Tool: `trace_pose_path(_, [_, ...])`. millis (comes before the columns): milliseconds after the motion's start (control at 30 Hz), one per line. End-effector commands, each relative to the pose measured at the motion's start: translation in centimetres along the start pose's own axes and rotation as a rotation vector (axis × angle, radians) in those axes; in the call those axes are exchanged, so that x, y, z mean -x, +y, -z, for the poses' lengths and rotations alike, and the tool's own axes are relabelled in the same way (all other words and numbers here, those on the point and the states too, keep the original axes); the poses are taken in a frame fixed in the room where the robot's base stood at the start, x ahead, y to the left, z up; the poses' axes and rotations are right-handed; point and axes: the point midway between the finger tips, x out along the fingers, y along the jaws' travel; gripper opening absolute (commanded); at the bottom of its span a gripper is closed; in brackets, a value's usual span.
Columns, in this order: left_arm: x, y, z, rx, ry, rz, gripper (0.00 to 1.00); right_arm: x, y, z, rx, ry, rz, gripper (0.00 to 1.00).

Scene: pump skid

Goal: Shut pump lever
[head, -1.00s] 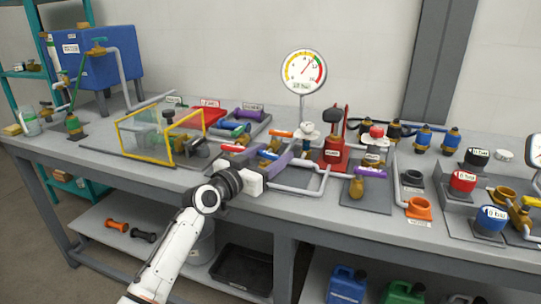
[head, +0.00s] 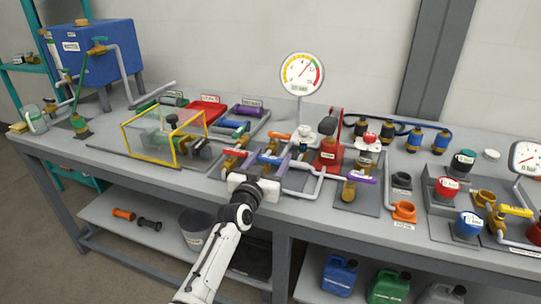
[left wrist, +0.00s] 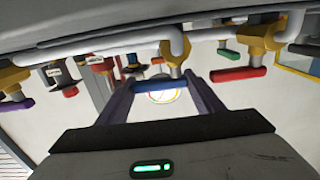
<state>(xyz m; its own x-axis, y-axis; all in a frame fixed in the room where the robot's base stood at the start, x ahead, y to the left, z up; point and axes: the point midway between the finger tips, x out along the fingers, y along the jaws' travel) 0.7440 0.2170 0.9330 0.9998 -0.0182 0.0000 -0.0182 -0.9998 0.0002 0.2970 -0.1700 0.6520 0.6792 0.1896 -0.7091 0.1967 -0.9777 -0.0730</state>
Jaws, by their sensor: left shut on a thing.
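A blue lever (head: 270,158) sits on a brass valve in the pipework at the middle of the bench. My left gripper (head: 264,164) reaches it from the front edge. In the left wrist view, which looks upside down, the blue lever (left wrist: 163,86) lies crosswise between the two fingers (left wrist: 162,88), which are shut on it. A red lever (head: 236,153) on a neighbouring brass valve stands just left of it; it also shows in the left wrist view (left wrist: 238,74). I cannot read which lever is labelled as the pump's. My right gripper is not in view.
A yellow-framed clear guard (head: 150,140) stands to the left. A round gauge (head: 302,73) rises behind the valves. A red stand (head: 328,155) and a purple-handled valve (head: 349,188) are close on the right. White pipes run around the lever.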

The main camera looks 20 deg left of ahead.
Motion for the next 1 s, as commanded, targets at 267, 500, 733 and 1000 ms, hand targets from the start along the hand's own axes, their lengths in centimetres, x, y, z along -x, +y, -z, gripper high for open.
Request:
trace_pose_path(267, [0.0,-0.1,0.0,0.0,0.001,0.001,0.69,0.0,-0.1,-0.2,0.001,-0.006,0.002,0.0])
trace_pose_path(500, [0.2,0.0,0.1,-0.001,0.0,0.0,0.69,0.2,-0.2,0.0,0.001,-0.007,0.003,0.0])
trace_pose_path(733, [3.2,-0.1,0.4,-0.002,-0.004,0.0,0.69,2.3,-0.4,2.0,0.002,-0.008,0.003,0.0])
trace_pose_path(1000, [8.1,-0.1,-0.1,0.001,0.001,0.001,0.69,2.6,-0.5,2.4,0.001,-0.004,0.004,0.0])
